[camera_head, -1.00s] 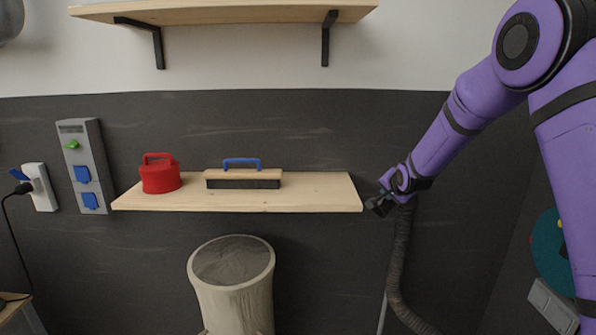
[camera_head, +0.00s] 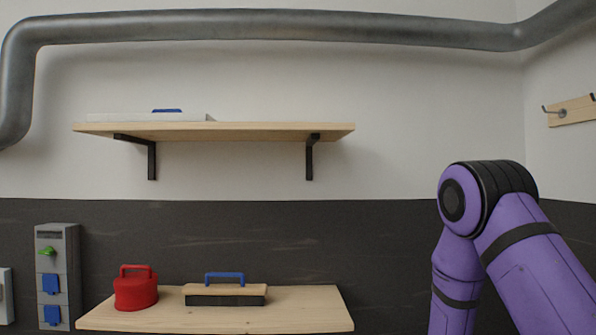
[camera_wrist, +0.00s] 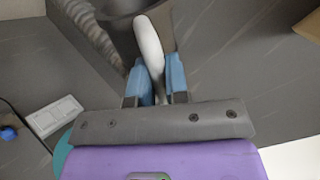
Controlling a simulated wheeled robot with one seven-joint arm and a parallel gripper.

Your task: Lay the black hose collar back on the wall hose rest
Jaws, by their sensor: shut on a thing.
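My gripper (camera_wrist: 155,78) shows only in the wrist view. Its two blue fingertips are closed on a pale grey, rounded grip (camera_wrist: 150,45). This grip seems to belong to the black hose collar (camera_wrist: 187,22), a dark form just behind the fingers, partly hidden. The ribbed grey hose (camera_wrist: 98,28) runs beside it at the upper left. In the head view my gripper and the collar are below the frame. I cannot make out the wall hose rest with certainty; a wooden board with metal hooks (camera_head: 572,111) is fixed to the right wall.
A lower shelf (camera_head: 300,315) carries a red can (camera_head: 136,292) and a blue-handled brush (camera_head: 225,292). An upper shelf (camera_head: 260,131) is on brackets. A grey pipe (camera_head: 280,24) crosses above. A socket column (camera_head: 58,265) stands left. The wall between shelves and arm is free.

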